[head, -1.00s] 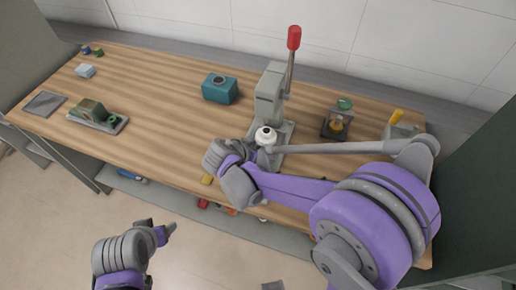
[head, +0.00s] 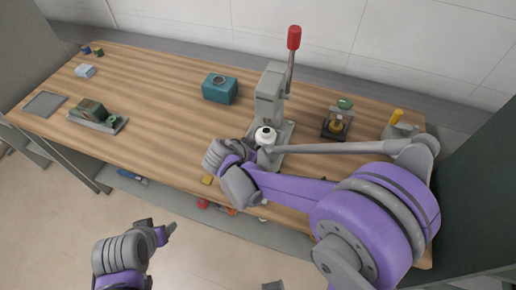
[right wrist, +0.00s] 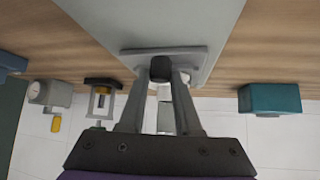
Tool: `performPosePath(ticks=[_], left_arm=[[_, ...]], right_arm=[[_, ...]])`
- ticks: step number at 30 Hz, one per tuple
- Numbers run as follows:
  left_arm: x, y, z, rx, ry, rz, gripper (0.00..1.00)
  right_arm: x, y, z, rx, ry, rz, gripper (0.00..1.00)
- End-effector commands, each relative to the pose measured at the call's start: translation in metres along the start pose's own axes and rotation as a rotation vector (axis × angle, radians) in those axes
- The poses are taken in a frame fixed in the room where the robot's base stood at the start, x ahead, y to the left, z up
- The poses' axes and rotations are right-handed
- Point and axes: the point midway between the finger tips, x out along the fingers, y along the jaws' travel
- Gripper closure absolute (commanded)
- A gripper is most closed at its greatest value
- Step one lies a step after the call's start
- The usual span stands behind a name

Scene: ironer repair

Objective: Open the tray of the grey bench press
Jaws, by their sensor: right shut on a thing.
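The grey bench press (head: 268,96) stands upright near the back of the wooden bench, with a lever ending in a red handle (head: 294,38). A white round part (head: 265,136) shows low on its front. In the right wrist view, my right gripper (right wrist: 160,74) is shut on a small black knob (right wrist: 160,66) at the edge of a grey plate (right wrist: 150,25). In the head view my right wrist hides the fingers and the front of the press base. My left gripper (head: 171,229) hangs in front of the bench, away from everything; its finger opening is unclear.
A teal box (head: 220,89) stands left of the press. A small fixture with a green top (head: 338,118) and a grey block with a yellow handle (head: 398,126) stand right of it. A part on a grey plate (head: 96,115) and a shallow tray (head: 45,104) lie left. The bench middle is clear.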

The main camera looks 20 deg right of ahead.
Motion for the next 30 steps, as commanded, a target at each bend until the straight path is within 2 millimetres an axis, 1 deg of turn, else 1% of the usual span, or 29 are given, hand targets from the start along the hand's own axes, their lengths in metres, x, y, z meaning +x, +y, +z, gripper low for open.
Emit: performPosePath(ticks=[5,8,11,15,18,21,24,30], left_arm=[[0.0,0.0,0.0,0.0,0.0,0.0,0.32],[0.001,0.0,0.002,0.0,-0.001,0.0,0.32],[0.004,0.0,0.005,0.0,-0.005,0.0,0.32],[0.009,0.0,0.011,0.0,-0.01,0.0,0.32],[0.012,0.0,0.014,0.0,-0.012,0.0,0.32],[0.014,0.0,0.016,0.0,-0.014,0.0,0.32],[0.015,0.0,0.017,0.0,-0.015,0.0,0.32],[0.014,0.0,0.016,0.0,-0.014,0.0,0.32]], right_arm=[[0.0,0.0,0.0,0.0,0.001,-0.001,1.0],[-0.006,0.001,0.006,-0.002,0.0,-0.003,1.0],[-0.021,0.006,0.022,-0.006,-0.001,-0.005,1.0],[-0.048,0.017,0.051,-0.008,-0.003,-0.007,1.0],[-0.065,0.023,0.068,-0.006,-0.002,-0.007,1.0],[-0.077,0.028,0.079,-0.004,-0.001,-0.004,1.0],[-0.083,0.031,0.084,-0.002,0.0,-0.003,1.0],[-0.085,0.032,0.084,0.001,0.001,-0.001,1.0]])
